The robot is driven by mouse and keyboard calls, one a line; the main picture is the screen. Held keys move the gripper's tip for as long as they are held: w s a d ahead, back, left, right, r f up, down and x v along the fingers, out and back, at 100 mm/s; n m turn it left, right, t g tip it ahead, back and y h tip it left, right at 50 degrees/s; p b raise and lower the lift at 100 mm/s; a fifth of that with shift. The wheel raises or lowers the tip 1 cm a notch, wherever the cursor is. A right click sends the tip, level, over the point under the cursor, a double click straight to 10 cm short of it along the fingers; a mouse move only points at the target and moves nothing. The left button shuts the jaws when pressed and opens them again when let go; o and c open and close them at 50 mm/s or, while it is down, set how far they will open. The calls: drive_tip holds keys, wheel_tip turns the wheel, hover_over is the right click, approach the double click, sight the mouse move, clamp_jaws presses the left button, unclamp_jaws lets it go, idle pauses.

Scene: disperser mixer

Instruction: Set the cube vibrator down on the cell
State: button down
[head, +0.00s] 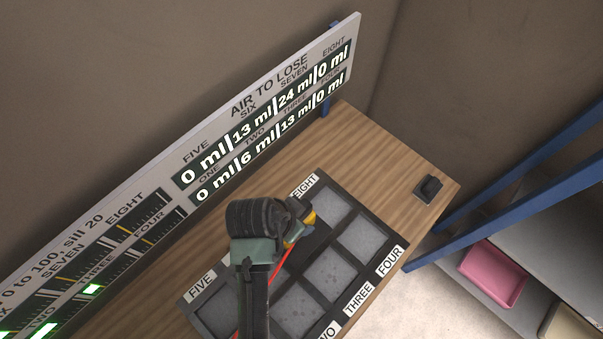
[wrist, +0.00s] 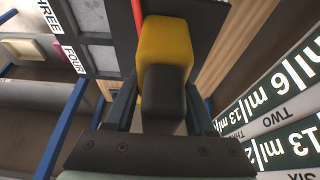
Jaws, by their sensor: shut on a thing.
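The cube vibrator has a yellow body (head: 310,218) with a black part and a red cable. It also fills the upper middle of the wrist view (wrist: 165,50). My gripper (head: 297,222) is shut on it, with one finger on each side in the wrist view (wrist: 163,95). A dark flat piece (head: 316,238) shows under it; I cannot tell whether it touches the tray. The dark tray (head: 352,254) has two rows of grey-filled cells, labelled at the edges. My gripper is above the back row, beside the EIGHT-end cell (head: 328,204). My arm hides several cells.
The tray lies on a wooden table (head: 385,165). A sign board (head: 270,110) stands behind, reading SIX 13 ml, SEVEN 24 ml, TWO 6 ml, THREE 13 ml, others 0 ml. A small black device (head: 429,188) sits at right. Blue posts (head: 500,200) and a pink tray (head: 492,273) are beyond.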

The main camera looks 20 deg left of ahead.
drive_tip(key=shift+w+r, duration=0.15)
drive_tip(key=shift+f, duration=0.2)
drive_tip(key=shift+f+b, duration=1.8)
drive_tip(key=shift+f, duration=0.9)
drive_tip(key=shift+p, duration=0.65)
drive_tip(key=shift+f+b, duration=0.85)
drive_tip(key=shift+f, duration=0.35)
drive_tip(key=shift+c, duration=1)
unclamp_jaws()
drive_tip(key=shift+o, duration=0.2)
drive_tip(key=shift+d+f, duration=0.1)
drive_tip(key=shift+f, duration=0.05)
drive_tip(key=b+v, duration=0.1)
drive_tip(key=v, duration=1.2)
drive_tip(key=shift+b, duration=0.35)
